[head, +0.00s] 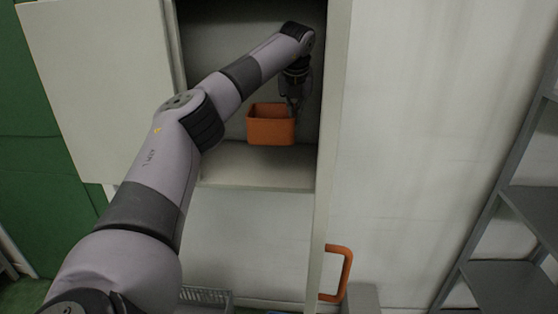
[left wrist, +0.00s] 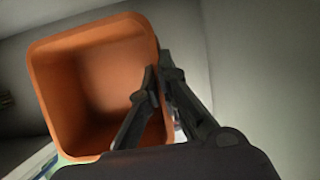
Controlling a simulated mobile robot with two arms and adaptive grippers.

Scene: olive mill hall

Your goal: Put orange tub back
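The orange tub (head: 268,131) is upright inside the open cabinet, over the shelf (head: 255,172). I cannot tell whether it rests on the shelf or hangs slightly above it. My left gripper (head: 293,105) reaches down at the tub's right side. In the left wrist view, the empty tub (left wrist: 92,85) shows its open inside. There my left gripper (left wrist: 158,76) has one finger inside the tub and one outside, closed on its wall near the rim. My right gripper is not in view.
The cabinet door (head: 100,75) stands open on the left. The cabinet's right side post (head: 330,110) is close to my left wrist. An orange handle (head: 345,275) and a grey basket (head: 205,297) are lower down. Grey shelving (head: 510,275) stands at the right.

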